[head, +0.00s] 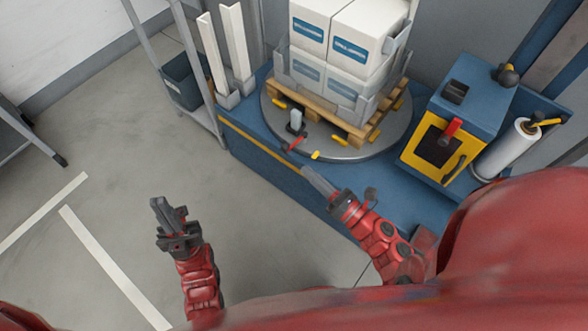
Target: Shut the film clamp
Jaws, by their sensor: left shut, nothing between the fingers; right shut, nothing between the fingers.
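What looks like the film clamp (296,123), a dark block with a pale upright piece, stands near the front rim of the round grey turntable (345,153). A small red lever (294,144) sticks out at its front. Whether the clamp is open or shut is too small to tell. My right gripper (308,172) is shut and empty, just below and right of the red lever and apart from it. My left gripper (158,206) is shut and empty over the bare floor at the left, well away from the clamp.
A wooden pallet (328,106) with white boxes (345,52) stands on the turntable. A blue machine with a yellow panel (418,150) and a film roll (507,150) is at the right. A rack with a dark bin (187,82) is at the left. The floor (120,170) is clear.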

